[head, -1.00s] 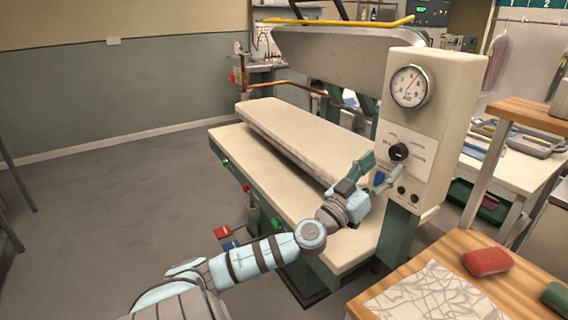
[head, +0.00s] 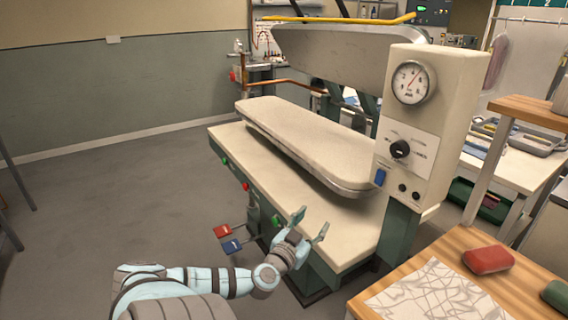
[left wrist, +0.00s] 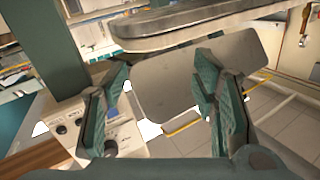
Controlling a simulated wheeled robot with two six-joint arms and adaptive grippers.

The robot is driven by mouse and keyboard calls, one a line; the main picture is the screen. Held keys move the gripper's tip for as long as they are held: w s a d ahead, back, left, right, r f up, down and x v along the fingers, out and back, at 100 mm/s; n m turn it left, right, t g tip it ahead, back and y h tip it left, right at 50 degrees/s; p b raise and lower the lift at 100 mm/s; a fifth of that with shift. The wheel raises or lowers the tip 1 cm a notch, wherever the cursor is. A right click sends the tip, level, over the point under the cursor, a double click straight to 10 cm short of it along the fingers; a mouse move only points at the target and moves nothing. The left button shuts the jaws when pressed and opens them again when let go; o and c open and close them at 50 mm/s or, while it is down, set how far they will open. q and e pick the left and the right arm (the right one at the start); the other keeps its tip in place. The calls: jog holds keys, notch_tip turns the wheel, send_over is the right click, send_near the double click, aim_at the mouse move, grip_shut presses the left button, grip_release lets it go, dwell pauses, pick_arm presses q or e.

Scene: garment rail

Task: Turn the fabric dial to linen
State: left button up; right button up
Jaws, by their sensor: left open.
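The fabric dial is a black knob (head: 400,149) on a white plate on the front of the cream control box (head: 437,115). The lettering around it is too small to read, so I cannot tell which fabric it points at. My left gripper (head: 309,224) is open and empty, in front of the press's lower shelf, below and left of the dial and well apart from it. In the left wrist view its two green fingers (left wrist: 161,82) stand spread. The box's panel (left wrist: 127,138) shows there at lower left, partly behind a finger. My right gripper is not in view.
A pressure gauge (head: 411,83) sits above the dial; a blue switch (head: 380,177) and two small black knobs sit below. The padded press board (head: 305,140) lies left of the box. Red (head: 222,230) and blue pedals hang near my gripper. A wooden table (head: 440,262) is at lower right.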

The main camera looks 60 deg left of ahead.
pick_arm(q)
jog(key=s+a+f+g, duration=0.2)
jog(key=s+f, duration=0.1)
jog(key=f, duration=0.4)
jog(key=s+a+f+g, duration=0.2)
jog(key=s+f+g, duration=0.1)
jog(key=f, duration=0.5)
jog(key=shift+s, duration=0.2)
